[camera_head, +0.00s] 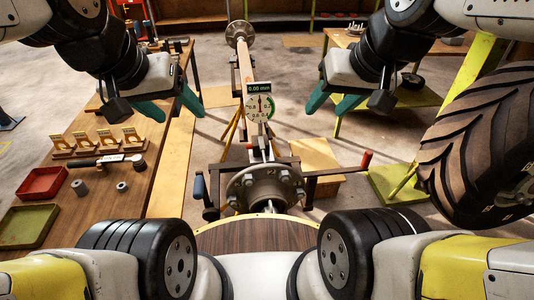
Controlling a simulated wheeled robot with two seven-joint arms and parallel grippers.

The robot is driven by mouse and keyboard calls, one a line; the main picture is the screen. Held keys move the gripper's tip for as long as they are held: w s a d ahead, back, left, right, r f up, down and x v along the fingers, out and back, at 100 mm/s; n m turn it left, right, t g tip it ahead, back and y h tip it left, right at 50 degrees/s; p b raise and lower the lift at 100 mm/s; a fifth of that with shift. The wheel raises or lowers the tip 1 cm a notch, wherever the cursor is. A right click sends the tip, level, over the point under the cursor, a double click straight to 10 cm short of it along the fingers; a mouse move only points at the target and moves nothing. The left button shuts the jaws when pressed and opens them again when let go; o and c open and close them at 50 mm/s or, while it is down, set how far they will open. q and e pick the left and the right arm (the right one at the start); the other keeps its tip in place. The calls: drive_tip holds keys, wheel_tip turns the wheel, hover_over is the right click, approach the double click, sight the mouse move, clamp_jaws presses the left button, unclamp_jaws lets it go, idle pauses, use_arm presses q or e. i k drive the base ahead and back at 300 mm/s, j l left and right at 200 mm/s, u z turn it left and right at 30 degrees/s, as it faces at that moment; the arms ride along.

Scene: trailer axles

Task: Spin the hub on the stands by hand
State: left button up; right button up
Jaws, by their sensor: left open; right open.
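The near hub (265,188) is a round grey flange with several bolts, at the end of a trailer axle in the middle of the view. The axle beam (244,68) runs away from me to a far hub (239,33). Yellow stand legs (233,128) show under the axle. A dial gauge (259,104) reading 0.00 mm stands above the near hub. My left gripper (177,108) is open and empty, above and left of the hub. My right gripper (331,103) is open and empty, above and right of it. Neither touches the hub.
A wooden bench (100,205) on the left holds a red tray (43,183), a green tray (26,226), a torque wrench (108,160) and small metal parts. A large tyre (482,150) stands at right. A red-handled crank (366,160) sticks out right of the hub.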

sight(268, 186)
drive_tip(key=k+u, duration=0.15)
drive_tip(key=k, duration=0.5)
drive_tip(key=u, duration=2)
drive_tip(key=k+l, duration=0.15)
drive_tip(key=l, duration=0.3)
drive_tip(key=k+l+u, duration=0.1)
drive_tip(key=l, duration=0.35)
drive_tip(key=k+l, duration=0.2)
drive_tip(key=l, duration=0.2)
drive_tip(key=k+l+u, duration=0.15)
drive_tip(key=l, duration=0.3)
drive_tip(key=k+l, duration=0.2)
drive_tip(key=l, duration=0.2)
drive_tip(key=k+l+u, duration=0.1)
drive_tip(key=l, duration=0.35)
drive_tip(key=k+l, duration=0.3)
drive_tip(key=l+u, duration=0.05)
drive_tip(key=l, duration=0.05)
